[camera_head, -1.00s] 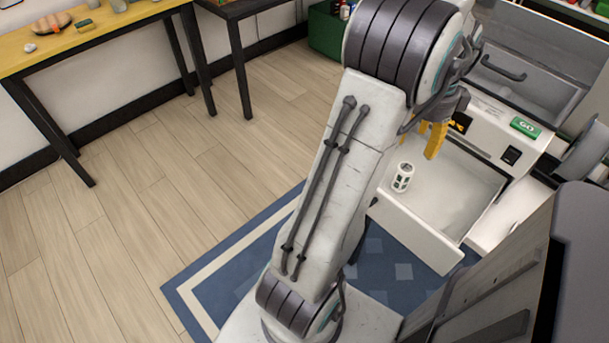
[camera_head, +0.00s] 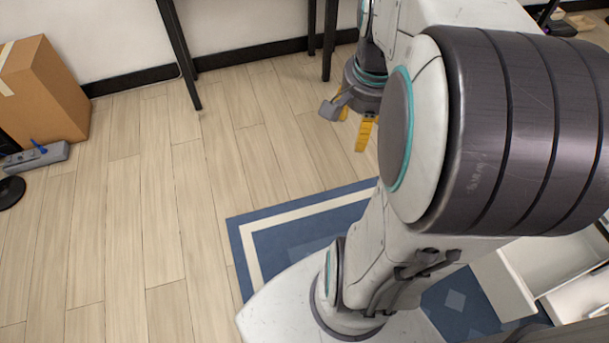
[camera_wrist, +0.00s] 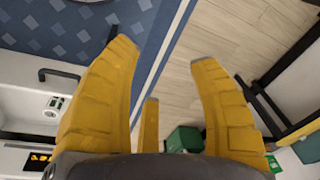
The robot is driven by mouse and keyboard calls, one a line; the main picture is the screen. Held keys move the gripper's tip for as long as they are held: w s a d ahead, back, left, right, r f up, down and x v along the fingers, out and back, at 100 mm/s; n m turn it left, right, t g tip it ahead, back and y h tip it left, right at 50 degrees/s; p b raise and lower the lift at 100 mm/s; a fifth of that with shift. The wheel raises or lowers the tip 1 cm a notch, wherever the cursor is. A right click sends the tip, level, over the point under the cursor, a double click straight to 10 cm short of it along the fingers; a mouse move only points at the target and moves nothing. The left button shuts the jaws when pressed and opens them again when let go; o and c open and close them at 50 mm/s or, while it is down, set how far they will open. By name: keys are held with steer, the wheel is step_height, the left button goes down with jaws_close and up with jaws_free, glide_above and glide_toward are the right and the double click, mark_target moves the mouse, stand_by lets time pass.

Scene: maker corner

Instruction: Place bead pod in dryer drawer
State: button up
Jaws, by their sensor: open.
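The white bead pod (camera_wrist: 54,104) stands inside the dryer's open drawer (camera_wrist: 20,103), at the left of the wrist view, near the dark drawer handle. In the head view the drawer (camera_head: 565,262) shows only in part at the lower right, and the pod is not visible there. My gripper (camera_head: 354,126) is open and empty, with its yellow fingers over the floor, well left of the drawer. In the wrist view my gripper (camera_wrist: 165,55) has its fingers wide apart with nothing between them.
A blue rug (camera_head: 290,235) lies on the wooden floor around my base. A cardboard box (camera_head: 42,88) and a grey power strip (camera_head: 36,156) are at the far left. A green box (camera_wrist: 184,138) shows in the wrist view. The floor at left centre is clear.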

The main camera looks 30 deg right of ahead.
steer(key=s+a+n, duration=0.1)
steer(key=a+n, duration=0.5)
steer(key=a, duration=0.1)
steer(key=s+a+f+n+t+y, duration=0.1)
steer(key=s+a+n, duration=0.1)
steer(key=a+n, duration=0.5)
steer(key=shift+s+a+f+n, duration=0.25)
steer(key=shift+a+f+n, duration=0.05)
steer(key=shift+a, duration=0.25)
steer(key=shift+r, duration=0.15)
